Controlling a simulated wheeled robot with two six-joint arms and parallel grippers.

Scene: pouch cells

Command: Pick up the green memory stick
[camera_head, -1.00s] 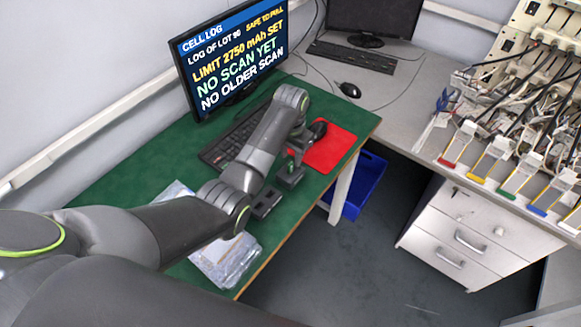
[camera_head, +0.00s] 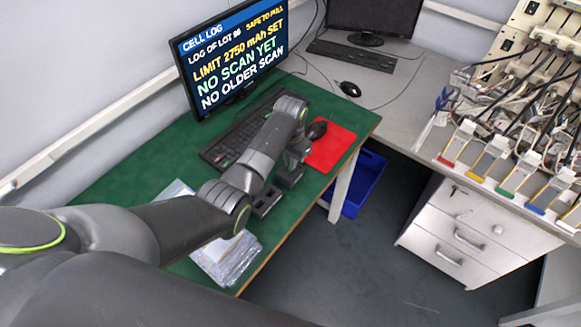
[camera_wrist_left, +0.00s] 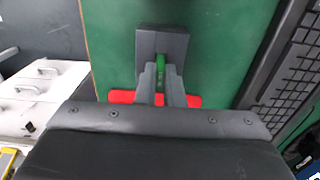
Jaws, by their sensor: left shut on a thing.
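The green memory stick (camera_wrist_left: 160,68) shows as a narrow green strip between the two grey fingers of my left gripper (camera_wrist_left: 162,78) in the left wrist view. The fingers are shut on it. A dark grey block (camera_wrist_left: 162,42) stands right at the fingertips; I cannot tell whether the stick is still seated in it. In the head view my left gripper (camera_head: 291,172) is over the green table beside the red mat, and the stick is hidden there. My right gripper is not in view.
A dark slotted block (camera_head: 265,203) sits on the green table near its front edge. The keyboard (camera_head: 228,150), mouse (camera_head: 317,130), red mat (camera_head: 335,150) and monitor (camera_head: 230,60) are close by. Clear plastic bags (camera_head: 232,262) lie at the near end. A blue bin (camera_head: 362,185) is below.

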